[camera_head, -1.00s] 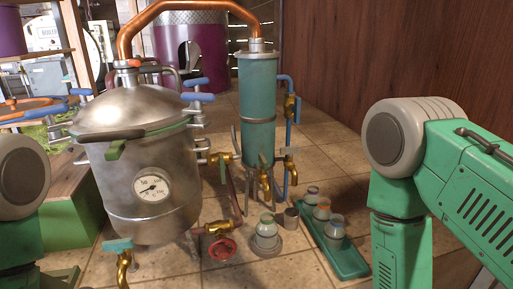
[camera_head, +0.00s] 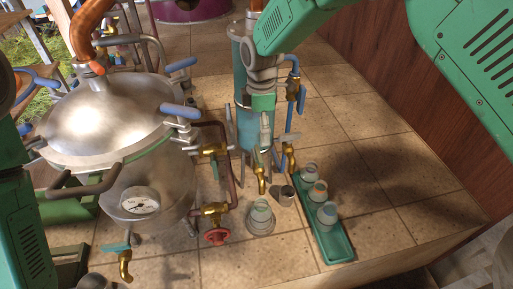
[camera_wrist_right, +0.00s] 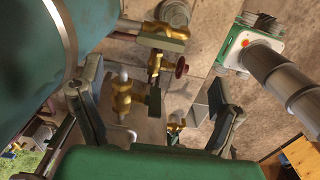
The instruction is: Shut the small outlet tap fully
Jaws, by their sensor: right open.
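Several brass taps show, and I cannot tell for sure which is the small outlet tap. A brass spout tap (camera_head: 261,179) hangs at the foot of the teal condenser column (camera_head: 241,70). A brass valve with a grey lever (camera_head: 289,152) is just right of it. A brass tap with a teal handle (camera_head: 124,262) is low on the steel pot. My right gripper (camera_head: 266,130) points down in front of the column, above the spout tap. In the right wrist view its fingers are spread and empty, with a brass valve (camera_wrist_right: 122,100) showing between them. My left gripper is out of view.
A glass jar (camera_head: 261,212) stands on a round base below the spout, beside a small metal cup (camera_head: 286,195). A green tray (camera_head: 334,248) with 3 jars is to the right. A red handwheel valve (camera_head: 216,235) is by the pot (camera_head: 150,200). Floor tiles at right are clear.

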